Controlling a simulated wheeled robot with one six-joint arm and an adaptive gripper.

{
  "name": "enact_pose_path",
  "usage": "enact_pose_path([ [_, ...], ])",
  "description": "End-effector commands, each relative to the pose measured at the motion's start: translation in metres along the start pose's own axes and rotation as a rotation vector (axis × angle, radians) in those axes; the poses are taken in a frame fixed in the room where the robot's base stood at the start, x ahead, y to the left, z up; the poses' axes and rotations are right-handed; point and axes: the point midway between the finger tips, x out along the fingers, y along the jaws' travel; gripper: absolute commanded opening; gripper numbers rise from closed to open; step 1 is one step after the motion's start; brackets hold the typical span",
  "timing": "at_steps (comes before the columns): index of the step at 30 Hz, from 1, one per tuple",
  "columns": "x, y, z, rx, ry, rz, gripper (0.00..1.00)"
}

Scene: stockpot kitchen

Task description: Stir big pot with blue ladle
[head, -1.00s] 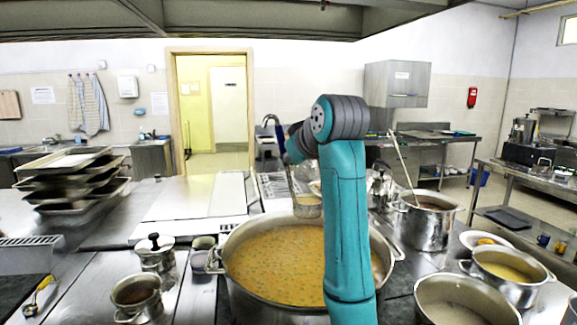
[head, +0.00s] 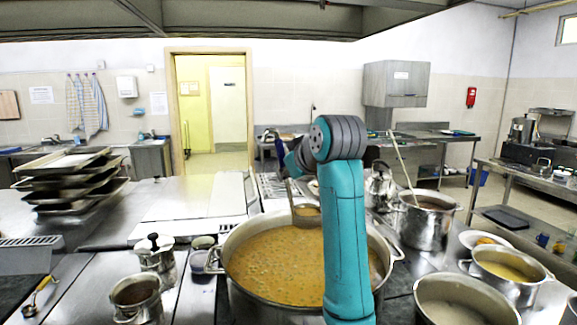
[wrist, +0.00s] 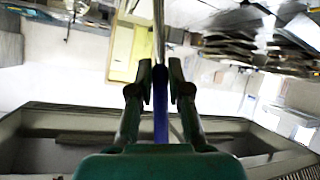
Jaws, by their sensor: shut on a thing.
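The big pot (head: 240,292) is a wide steel pot of orange-brown soup with green bits, at the lower middle of the head view. My gripper (head: 279,147) is beyond and above it, partly hidden by my teal arm. In the wrist view my gripper (wrist: 159,92) is shut on the blue handle of the ladle (wrist: 160,115), with its steel shaft running up the picture. In the head view the ladle's steel shaft (head: 291,190) slants down to its bowl (head: 307,222) at the pot's far rim. I cannot tell whether the bowl touches the rim or soup.
A tall steel pot (head: 427,225) with a stick in it and a kettle (head: 380,187) stand to the right. Two open pots (head: 505,270) (head: 466,300) are at front right. A lidded small pot (head: 155,255) and an open small pot (head: 136,296) stand left.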

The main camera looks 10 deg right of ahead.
Motion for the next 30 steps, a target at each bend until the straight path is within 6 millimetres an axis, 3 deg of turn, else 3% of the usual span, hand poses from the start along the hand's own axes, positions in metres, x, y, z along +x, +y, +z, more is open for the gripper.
enact_pose_path([
  [9, -0.002, 0.021, -0.004, 0.104, 0.0, -0.061, 0.0],
  [30, -0.006, 0.096, -0.011, 0.521, -0.005, -0.313, 0.0],
])
